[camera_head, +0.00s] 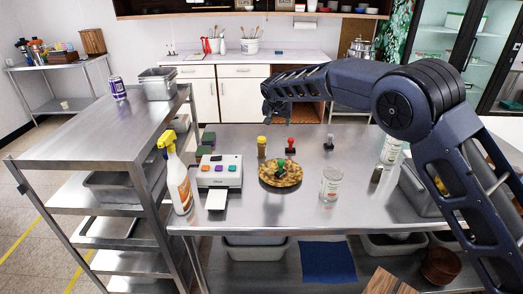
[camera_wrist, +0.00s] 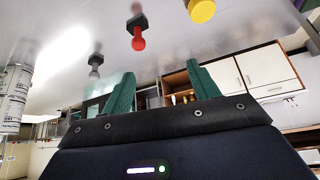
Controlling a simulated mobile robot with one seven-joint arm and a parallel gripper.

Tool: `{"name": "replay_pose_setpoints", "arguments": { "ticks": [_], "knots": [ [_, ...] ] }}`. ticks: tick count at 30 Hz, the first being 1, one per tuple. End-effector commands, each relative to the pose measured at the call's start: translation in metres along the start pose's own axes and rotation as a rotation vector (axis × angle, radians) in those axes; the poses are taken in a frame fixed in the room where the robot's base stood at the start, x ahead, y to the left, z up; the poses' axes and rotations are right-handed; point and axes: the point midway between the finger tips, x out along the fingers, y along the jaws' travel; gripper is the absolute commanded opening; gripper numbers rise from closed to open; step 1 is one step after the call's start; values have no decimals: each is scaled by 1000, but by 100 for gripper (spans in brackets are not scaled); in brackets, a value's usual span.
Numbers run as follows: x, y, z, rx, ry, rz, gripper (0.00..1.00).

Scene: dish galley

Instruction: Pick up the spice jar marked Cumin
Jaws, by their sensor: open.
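A small jar with a yellow cap (camera_head: 262,148) and brownish body stands upright at the back of the steel table; its label is too small to read, so I cannot tell whether it is Cumin. Its yellow top (camera_wrist: 201,9) shows at the upper edge of the wrist view. My gripper (camera_wrist: 160,76) is open and empty, its two green fingers apart. In the head view the end of my arm is above and behind the table's back edge, apart from the jar; the fingers are hard to make out there.
Red-knobbed (camera_head: 291,146) and grey-knobbed (camera_head: 329,142) stamp-like items stand right of the jar. A steel shelf rack (camera_head: 100,135) is left.

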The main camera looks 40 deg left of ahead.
Motion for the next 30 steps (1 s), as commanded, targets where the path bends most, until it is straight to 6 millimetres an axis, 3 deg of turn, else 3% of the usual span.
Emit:
{"name": "replay_pose_setpoints", "arguments": {
  "ticks": [1, 3, 7, 13, 21, 30],
  "knots": [
    [6, -22, 12, -15, 6, -6, 60],
    [10, -43, 25, -25, 13, -13, 60],
    [15, -65, 38, -37, 20, -21, 60],
    [26, -69, 41, -38, 22, -22, 60],
    [64, -70, 41, -38, 21, -22, 60],
    [82, -72, 42, -38, 21, -22, 60]
  ]
}}
